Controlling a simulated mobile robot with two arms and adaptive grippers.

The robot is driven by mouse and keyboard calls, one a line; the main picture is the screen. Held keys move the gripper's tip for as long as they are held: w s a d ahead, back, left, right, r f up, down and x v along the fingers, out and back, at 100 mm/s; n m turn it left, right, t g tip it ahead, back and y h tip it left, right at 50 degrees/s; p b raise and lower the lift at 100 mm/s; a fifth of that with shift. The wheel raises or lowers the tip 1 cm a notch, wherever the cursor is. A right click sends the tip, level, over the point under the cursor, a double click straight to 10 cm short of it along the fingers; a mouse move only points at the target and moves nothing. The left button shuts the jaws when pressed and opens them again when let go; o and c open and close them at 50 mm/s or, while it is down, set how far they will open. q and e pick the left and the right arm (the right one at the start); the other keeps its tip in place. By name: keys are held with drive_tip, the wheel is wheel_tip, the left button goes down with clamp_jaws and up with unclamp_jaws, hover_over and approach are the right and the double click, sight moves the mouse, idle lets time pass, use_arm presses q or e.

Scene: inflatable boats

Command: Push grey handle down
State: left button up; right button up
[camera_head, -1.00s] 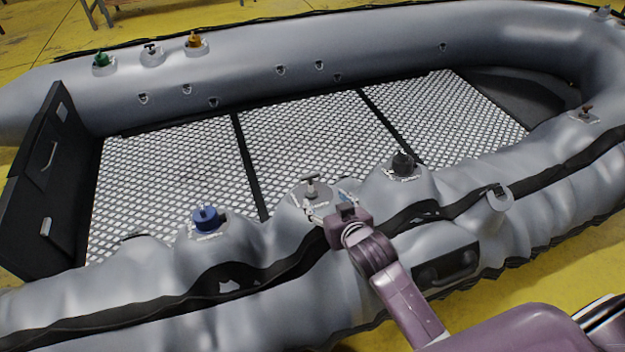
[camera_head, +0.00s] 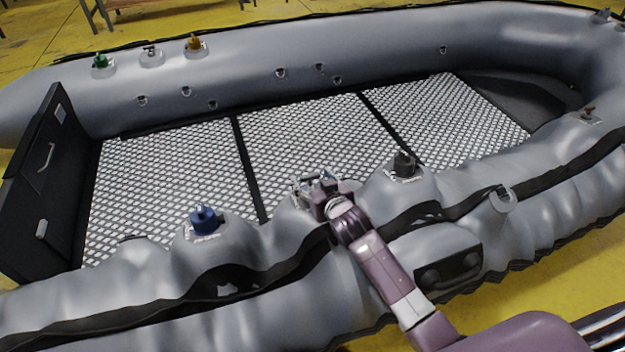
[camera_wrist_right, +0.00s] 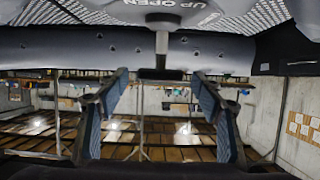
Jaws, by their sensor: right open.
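The grey handle is a T-shaped valve handle on the near tube of the grey inflatable boat (camera_head: 150,318). In the right wrist view the grey handle (camera_wrist_right: 162,55) shows its stem and crossbar at the top middle, by a plate lettered "UP OPEN". My right gripper (camera_head: 312,184) is at that valve in the head view and largely hides it. In the wrist view its two blue-padded fingers (camera_wrist_right: 160,84) are apart, one on each side of the crossbar, with gaps and no visible contact. My left gripper is not in view.
A blue valve (camera_head: 205,219) stands left of my gripper and a black valve (camera_head: 404,164) right of it, both on the near tube. Green (camera_head: 101,62), grey (camera_head: 151,52) and orange (camera_head: 194,44) valves stand on the far tube. The chequered floor (camera_head: 300,130) is clear.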

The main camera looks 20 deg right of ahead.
sight(311, 185)
clamp_jaws()
drive_tip(key=shift+s+f, duration=0.1)
drive_tip(key=shift+f, duration=0.4)
drive_tip(key=shift+s+f, duration=0.15)
drive_tip(key=shift+f, duration=0.5)
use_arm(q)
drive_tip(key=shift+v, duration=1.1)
use_arm(e)
drive_tip(key=shift+s+f, duration=0.1)
drive_tip(key=shift+f, duration=0.3)
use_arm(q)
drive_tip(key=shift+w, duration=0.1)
use_arm(e)
unclamp_jaws()
drive_tip(key=shift+r, duration=0.1)
